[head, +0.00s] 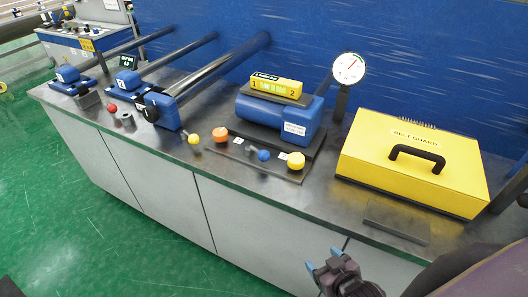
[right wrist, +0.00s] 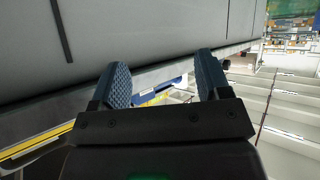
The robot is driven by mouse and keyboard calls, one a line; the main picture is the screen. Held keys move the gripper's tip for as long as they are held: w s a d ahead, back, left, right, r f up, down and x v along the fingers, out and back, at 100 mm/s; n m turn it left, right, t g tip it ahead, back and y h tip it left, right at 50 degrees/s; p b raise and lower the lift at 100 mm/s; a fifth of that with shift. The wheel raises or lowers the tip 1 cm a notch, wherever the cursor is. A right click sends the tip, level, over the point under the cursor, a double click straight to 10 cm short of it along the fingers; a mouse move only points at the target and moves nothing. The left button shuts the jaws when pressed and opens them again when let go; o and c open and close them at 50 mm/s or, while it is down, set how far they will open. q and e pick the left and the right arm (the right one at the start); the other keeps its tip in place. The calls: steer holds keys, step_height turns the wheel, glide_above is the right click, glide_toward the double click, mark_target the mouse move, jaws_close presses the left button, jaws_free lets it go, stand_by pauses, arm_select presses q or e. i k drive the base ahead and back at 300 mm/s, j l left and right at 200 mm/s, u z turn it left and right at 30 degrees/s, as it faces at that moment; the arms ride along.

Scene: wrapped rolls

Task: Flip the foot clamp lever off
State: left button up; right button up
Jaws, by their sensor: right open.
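Several ball-ended levers stand along the front of the metal bench top in the head view: a red-knobbed one (head: 112,108), a yellow-knobbed one (head: 193,136) and a blue-knobbed one (head: 263,155). I cannot read which is the foot clamp lever. My right gripper (head: 325,263) is at the bottom of the head view, in front of the cabinet and apart from all the levers. Its two dark ribbed fingers are spread with nothing between them in the right wrist view (right wrist: 163,75). My left gripper is not in view.
A yellow belt guard box (head: 410,165) with a black handle stands right on the bench (head: 350,205). A round gauge (head: 348,68) stands behind. A blue cylinder unit (head: 275,118) is mid-bench, with orange (head: 220,134) and yellow (head: 296,160) buttons in front. Green floor (head: 80,220) is clear at left.

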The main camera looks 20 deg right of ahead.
mark_target(263, 155)
steer(key=i+j+z, duration=0.2)
steer(key=j, duration=0.2)
steer(key=j+z, duration=0.2)
steer(key=j, duration=0.25)
steer(key=j+z, duration=0.2)
steer(key=j, duration=0.2)
steer(key=i, duration=0.05)
